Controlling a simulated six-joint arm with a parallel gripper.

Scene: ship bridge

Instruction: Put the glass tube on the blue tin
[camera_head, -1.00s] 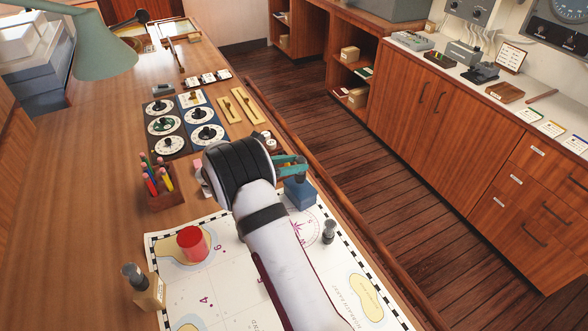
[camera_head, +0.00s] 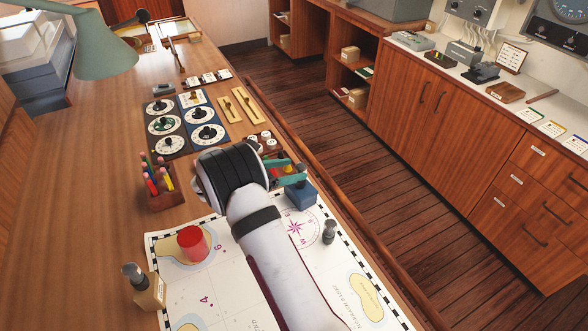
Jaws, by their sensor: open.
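The blue tin (camera_head: 300,196) stands near the chart's upper right corner. A small dark, see-through upright piece, which looks like the glass tube (camera_head: 299,173), stands on top of it. My gripper (camera_head: 284,171) has teal fingers, one behind the other, and is open just left of the tube. The fingers look apart from the tube, though the arm's dark wrist hides part of the gripper. Similar dark-topped cylinders stand on the chart (camera_head: 329,232) and on a tan block (camera_head: 134,274).
A red cylinder (camera_head: 193,244) stands on the chart (camera_head: 215,286). A pen holder (camera_head: 166,199) is left of my wrist. Dial panels (camera_head: 180,125) and brass bars (camera_head: 238,106) lie farther up the desk. The desk's raised edge (camera_head: 345,210) runs along the right.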

